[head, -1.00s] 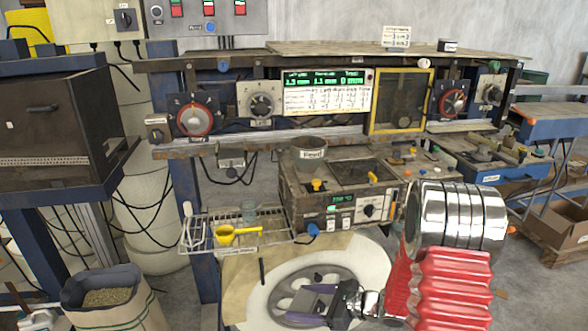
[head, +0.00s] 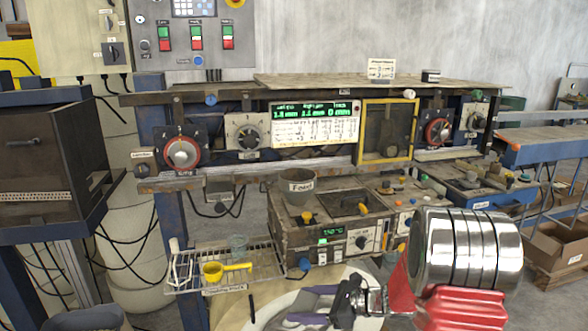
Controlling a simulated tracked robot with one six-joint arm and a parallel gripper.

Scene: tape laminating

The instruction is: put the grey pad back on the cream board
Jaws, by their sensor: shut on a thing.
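My gripper (head: 318,306) is at the bottom of the head view, with purple fingers pointing left. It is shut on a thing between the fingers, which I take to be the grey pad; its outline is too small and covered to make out. A cream-tan board (head: 232,312) shows in part at the bottom edge, left of the gripper. A pale round surface (head: 352,272) lies behind and below the gripper. How far the gripper is above these surfaces I cannot tell.
A wire rack (head: 188,284) with a yellow scoop (head: 226,270) stands at left behind the board. A control box (head: 335,235) with a grey cup (head: 298,187) stands behind the gripper. The large dial bench spans the back.

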